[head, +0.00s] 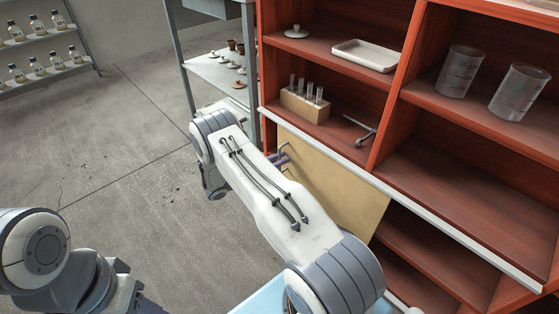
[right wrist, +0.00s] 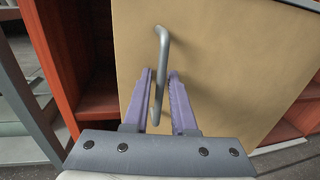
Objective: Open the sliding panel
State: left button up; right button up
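The sliding panel (head: 335,185) is a plain tan board in the lower row of a red wooden cabinet. It fills much of the right wrist view (right wrist: 235,75). Its grey bar handle (right wrist: 162,50) stands near the panel's left edge. My right gripper (right wrist: 160,76) has its two purple fingers apart, one on each side of the handle, with a gap showing on the right. In the head view my right gripper (head: 280,158) is small and partly hidden by my arm. My left arm shows at the lower left, but its gripper is out of view.
A white rail (head: 445,238) runs above the panel. An open lower compartment (head: 430,250) lies right of it; a dark gap (right wrist: 92,60) shows left. Shelves above hold a test-tube rack (head: 304,105), a white tray (head: 366,55) and beakers (head: 460,70). A metal rack (head: 222,75) stands left.

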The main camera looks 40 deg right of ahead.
grip_shut()
dwell(1.4)
